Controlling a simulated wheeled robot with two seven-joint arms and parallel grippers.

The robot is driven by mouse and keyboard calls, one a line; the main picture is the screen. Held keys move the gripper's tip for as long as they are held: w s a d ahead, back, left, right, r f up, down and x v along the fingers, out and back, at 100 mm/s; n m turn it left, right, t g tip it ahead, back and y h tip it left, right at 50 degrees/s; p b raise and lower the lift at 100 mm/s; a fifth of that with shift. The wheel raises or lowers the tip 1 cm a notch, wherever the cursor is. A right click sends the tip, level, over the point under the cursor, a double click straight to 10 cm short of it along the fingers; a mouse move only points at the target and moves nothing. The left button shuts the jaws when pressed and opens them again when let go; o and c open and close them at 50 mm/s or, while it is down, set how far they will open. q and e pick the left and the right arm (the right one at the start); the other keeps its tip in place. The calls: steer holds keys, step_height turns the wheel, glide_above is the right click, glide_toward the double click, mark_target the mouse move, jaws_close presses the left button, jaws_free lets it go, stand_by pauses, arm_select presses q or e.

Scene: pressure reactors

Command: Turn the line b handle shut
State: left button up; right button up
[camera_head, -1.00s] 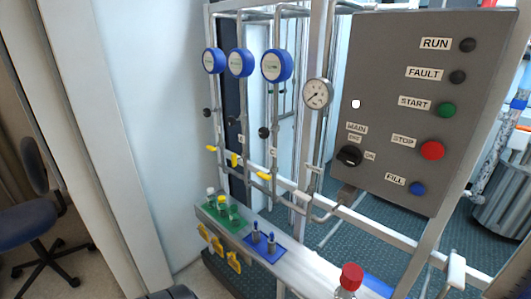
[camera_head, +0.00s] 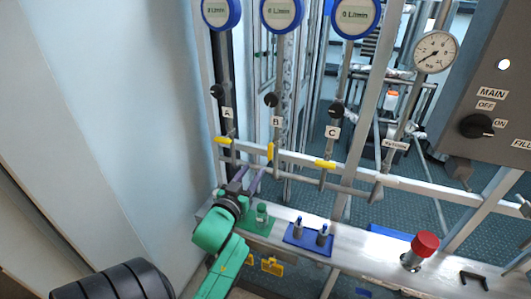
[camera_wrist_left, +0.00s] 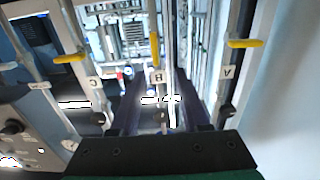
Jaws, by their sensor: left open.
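The line B handle (camera_head: 270,151) is a small yellow lever on the pipe labelled B. It stands upright, in line with its pipe; in the left wrist view the yellow lever (camera_wrist_left: 154,48) also runs along the pipe. The line A handle (camera_head: 222,140) and line C handle (camera_head: 325,164) lie across their pipes. My left gripper (camera_head: 247,180), with purple fingers, is open and empty, below and a little left of the B handle in the head view, apart from it. In the left wrist view its dark fingers lie either side of the B pipe. My right gripper is not in view.
Black knobs (camera_head: 271,100) and blue-rimmed flow meters (camera_head: 282,12) sit above the handles. Below are a green tray (camera_head: 262,229), a blue tray (camera_head: 306,238) and a red-capped fitting (camera_head: 425,244) on the bench. The grey control panel (camera_head: 480,75) stands at right.

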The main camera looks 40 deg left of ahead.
mark_target(269, 152)
arm_select(q)
steer(key=x, duration=0.3)
steer(key=p+x, duration=0.1)
steer(key=x, duration=0.3)
steer(key=d+x, duration=0.1)
steer(key=x, duration=0.2)
steer(key=shift+w+a+r, duration=0.1)
steer(key=shift+w, duration=0.35)
steer(key=shift+w+a, duration=0.2)
steer(key=shift+w, duration=0.05)
steer(key=shift+w+a, duration=0.1)
jaws_close()
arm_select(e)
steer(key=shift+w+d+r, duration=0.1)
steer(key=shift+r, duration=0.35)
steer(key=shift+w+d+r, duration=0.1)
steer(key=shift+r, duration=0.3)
